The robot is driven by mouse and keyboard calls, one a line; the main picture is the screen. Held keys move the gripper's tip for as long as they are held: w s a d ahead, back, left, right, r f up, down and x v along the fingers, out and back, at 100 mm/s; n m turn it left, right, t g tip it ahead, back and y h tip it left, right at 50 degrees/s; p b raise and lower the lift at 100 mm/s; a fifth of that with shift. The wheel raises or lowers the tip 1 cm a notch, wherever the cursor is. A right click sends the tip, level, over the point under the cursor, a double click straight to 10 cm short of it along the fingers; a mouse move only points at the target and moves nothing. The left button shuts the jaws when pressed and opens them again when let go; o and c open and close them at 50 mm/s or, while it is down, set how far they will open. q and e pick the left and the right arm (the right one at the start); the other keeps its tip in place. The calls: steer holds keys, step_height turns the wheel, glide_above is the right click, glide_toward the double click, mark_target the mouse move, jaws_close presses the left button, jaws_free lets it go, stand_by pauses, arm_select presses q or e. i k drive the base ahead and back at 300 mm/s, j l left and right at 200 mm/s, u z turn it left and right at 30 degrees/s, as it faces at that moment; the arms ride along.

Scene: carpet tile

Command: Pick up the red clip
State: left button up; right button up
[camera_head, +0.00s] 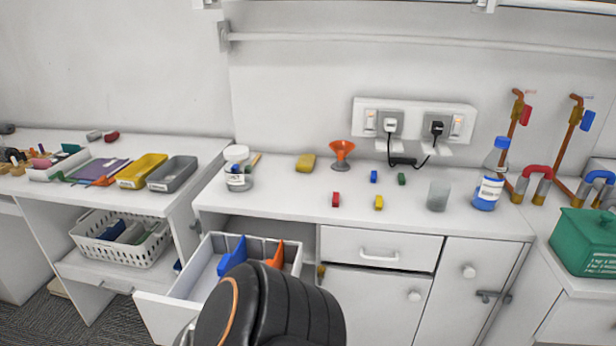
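The red clip (336,199) is a small red block on the white counter (300,205), near its front edge and left of the wall sockets. It lies apart from the other small blocks. A yellow one (379,202) is to its right, and a blue one (373,176) and a green one (402,179) are farther back. A black rounded part of my own arm with an orange ring fills the bottom middle, in front of the open drawer. Neither of my grippers shows in the head view.
An open drawer (168,312) with blue and orange pieces juts out below the counter. On the counter are a white-lidded jar (238,172), sponge (305,163), orange funnel (342,150), grey cup (438,196) and blue-capped bottle (488,190). A green box (585,240) stands right.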

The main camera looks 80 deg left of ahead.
mark_target(336, 198)
steer(key=u, duration=1.55)
